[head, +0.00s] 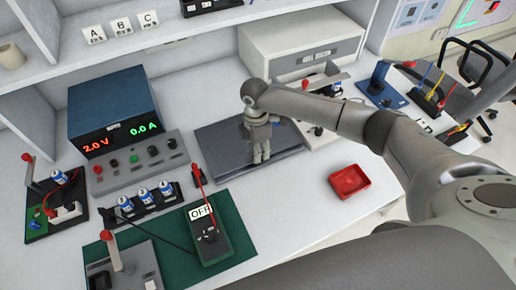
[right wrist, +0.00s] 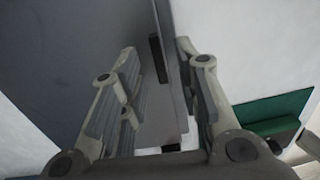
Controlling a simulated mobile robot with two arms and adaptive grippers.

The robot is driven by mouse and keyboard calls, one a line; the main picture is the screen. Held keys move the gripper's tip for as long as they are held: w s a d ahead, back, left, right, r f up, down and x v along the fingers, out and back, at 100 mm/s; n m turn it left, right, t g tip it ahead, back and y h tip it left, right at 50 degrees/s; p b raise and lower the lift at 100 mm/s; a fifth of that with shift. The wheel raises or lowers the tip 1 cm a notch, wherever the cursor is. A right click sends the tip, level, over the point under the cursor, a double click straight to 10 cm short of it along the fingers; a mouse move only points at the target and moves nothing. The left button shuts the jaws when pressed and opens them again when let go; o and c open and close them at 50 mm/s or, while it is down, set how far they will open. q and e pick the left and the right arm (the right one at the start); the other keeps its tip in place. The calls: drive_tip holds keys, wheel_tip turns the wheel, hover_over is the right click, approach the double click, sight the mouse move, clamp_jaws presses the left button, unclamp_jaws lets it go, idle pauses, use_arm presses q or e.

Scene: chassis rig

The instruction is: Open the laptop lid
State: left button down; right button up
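The laptop (head: 222,150) is a flat dark grey slab on the white bench in the head view, and its lid looks closed. My right gripper (head: 261,157) points down over the laptop's near right part and hides some of it. In the right wrist view the laptop's dark surface (right wrist: 85,50) fills the left side. There the two fingers of the right gripper (right wrist: 163,105) stand apart, with the laptop's edge and small black parts showing between them. I cannot tell whether a finger touches the laptop. My left gripper is not in view.
A power supply (head: 113,108) and a control box (head: 138,160) stand left of the laptop. A white instrument (head: 300,45) stands behind it. A green mat (head: 185,235) with a switch box lies in front at left. A red tray (head: 349,181) sits at right, with bare bench around it.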

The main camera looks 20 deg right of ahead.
drive_tip(key=shift+c, duration=0.2)
clamp_jaws()
drive_tip(key=shift+o, duration=0.2)
unclamp_jaws()
drive_tip(key=shift+r, duration=0.1)
wheel_tip(320, 180, up, 12)
drive_tip(key=w, duration=0.1)
idle(0.4)
